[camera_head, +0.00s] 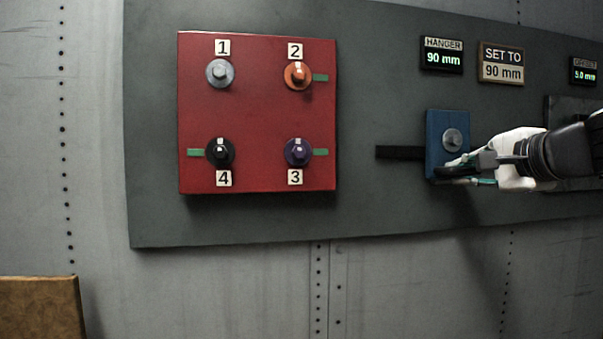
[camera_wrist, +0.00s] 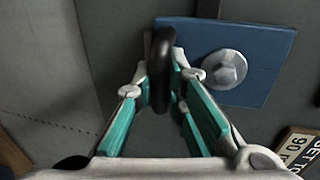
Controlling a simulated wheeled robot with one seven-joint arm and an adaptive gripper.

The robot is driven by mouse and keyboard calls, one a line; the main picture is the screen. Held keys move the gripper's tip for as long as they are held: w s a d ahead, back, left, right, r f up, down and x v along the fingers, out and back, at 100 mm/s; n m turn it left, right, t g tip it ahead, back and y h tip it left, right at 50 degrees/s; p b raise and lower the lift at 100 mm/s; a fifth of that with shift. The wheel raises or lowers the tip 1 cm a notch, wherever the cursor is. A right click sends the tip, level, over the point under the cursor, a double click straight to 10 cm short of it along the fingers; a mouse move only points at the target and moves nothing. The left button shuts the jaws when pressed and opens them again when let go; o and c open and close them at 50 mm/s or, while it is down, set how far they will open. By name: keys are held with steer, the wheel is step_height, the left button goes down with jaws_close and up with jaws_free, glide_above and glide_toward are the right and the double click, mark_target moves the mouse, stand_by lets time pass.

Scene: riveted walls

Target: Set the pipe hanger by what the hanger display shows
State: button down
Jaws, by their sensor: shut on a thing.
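The pipe hanger is a blue plate (camera_head: 435,125) with a grey hex bolt (camera_head: 453,140), on a dark horizontal slot (camera_head: 398,153) in the grey panel. The hanger display (camera_head: 442,56) reads 90 mm in green. The sign (camera_head: 501,65) beside it says SET TO 90 mm. My gripper (camera_head: 445,172) is at the plate's lower part. In the wrist view, my gripper (camera_wrist: 162,85) is shut on a black handle (camera_wrist: 159,62) beside the blue plate (camera_wrist: 205,38). The handle's far end is hard to make out.
A red plate (camera_head: 258,120) on the left carries several numbered bolts, some with green marks beside them. An offset display (camera_head: 584,72) at the right edge reads 5.0 mm. A brown board (camera_head: 40,305) stands at the lower left. The slot left of the blue plate is clear.

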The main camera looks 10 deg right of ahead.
steer(key=c, duration=1.6)
jaws_free()
steer(key=shift+s, duration=0.1)
steer(key=v, duration=1.2)
